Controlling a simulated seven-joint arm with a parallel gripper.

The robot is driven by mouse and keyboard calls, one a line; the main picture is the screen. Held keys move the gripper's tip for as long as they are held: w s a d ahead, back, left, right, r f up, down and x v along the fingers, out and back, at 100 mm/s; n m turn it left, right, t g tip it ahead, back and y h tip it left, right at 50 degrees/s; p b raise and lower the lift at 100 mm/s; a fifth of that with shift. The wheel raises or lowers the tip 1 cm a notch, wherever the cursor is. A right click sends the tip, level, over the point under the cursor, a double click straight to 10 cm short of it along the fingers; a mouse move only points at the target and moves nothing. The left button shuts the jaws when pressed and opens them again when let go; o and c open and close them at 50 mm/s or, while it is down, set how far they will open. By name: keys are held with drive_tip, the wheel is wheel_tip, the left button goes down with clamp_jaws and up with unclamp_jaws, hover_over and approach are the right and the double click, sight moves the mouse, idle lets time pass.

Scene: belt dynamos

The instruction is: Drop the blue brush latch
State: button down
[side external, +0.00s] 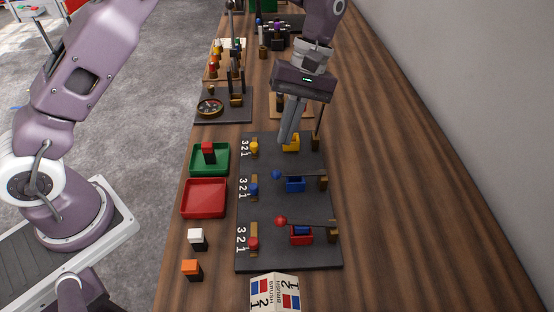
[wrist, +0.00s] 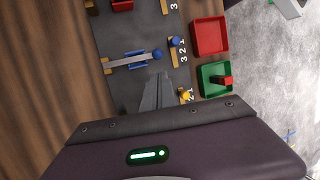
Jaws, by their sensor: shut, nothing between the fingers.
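The blue latch is a grey lever (side external: 301,174) with a blue ball end (side external: 277,174). It lies roughly flat across the blue holder (side external: 295,185) on the dark board (side external: 262,207). In the wrist view the lever (wrist: 128,61) and its ball (wrist: 158,53) lie just beyond my fingertips. My gripper (side external: 284,141) is shut and empty, pointing down by the yellow holder (side external: 291,143), farther along the board than the blue lever. In the wrist view its fingers (wrist: 165,74) appear close together, apart from the blue ball. Exact height above the board is unclear.
A red-balled lever (side external: 281,221) lies over the red holder. A dark lever (side external: 319,122) stands up in the yellow row. Colored sliders include a blue one (side external: 253,189). Red (side external: 204,211) and green (side external: 224,170) trays stand left; a printed card (side external: 275,292) stands in front.

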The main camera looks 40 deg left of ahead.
drive_tip(key=x, duration=0.7)
drive_tip(key=shift+s+f, duration=0.1)
drive_tip(key=shift+f, duration=0.15)
drive_tip(key=shift+r, duration=0.1)
drive_tip(key=r, duration=0.2)
drive_tip(key=w+r, duration=0.1)
drive_tip(key=shift+d+r, duration=0.35)
drive_tip(key=shift+d, duration=0.05)
drive_tip(key=shift+s, duration=0.1)
drive_tip(key=w+d+r, duration=0.2)
drive_tip(key=w+r, duration=0.4)
drive_tip(key=r, duration=0.2)
drive_tip(key=shift+w+d+r, duration=0.3)
drive_tip(key=shift+w, duration=0.05)
